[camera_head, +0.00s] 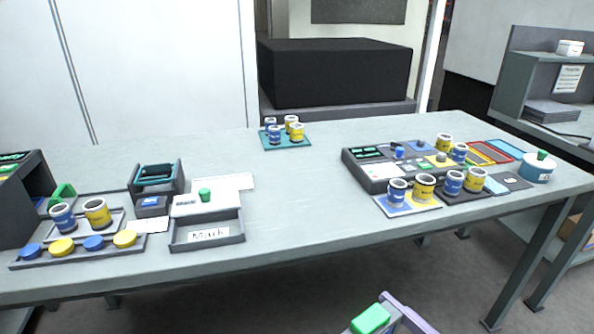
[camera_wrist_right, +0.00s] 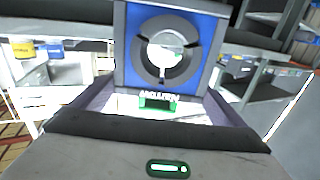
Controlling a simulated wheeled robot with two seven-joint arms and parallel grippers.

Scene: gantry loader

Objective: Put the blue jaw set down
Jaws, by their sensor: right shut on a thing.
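My right gripper (camera_wrist_right: 166,96) is shut on a blue jaw set (camera_wrist_right: 207,60), a blue square-faced part with a grey ring and an open centre. It fills the upper middle of the right wrist view, between the fingers. In the head view, only part of my right gripper (camera_head: 392,316) shows at the bottom edge, in front of the bench. The held set cannot be made out there. My left gripper is not in view.
The grey bench (camera_head: 300,205) is clear in the middle. A teal tray (camera_head: 287,145) with several sets is at the back. An open-topped box (camera_head: 207,236) is left of centre. A dark control panel (camera_head: 375,173) stands right of centre.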

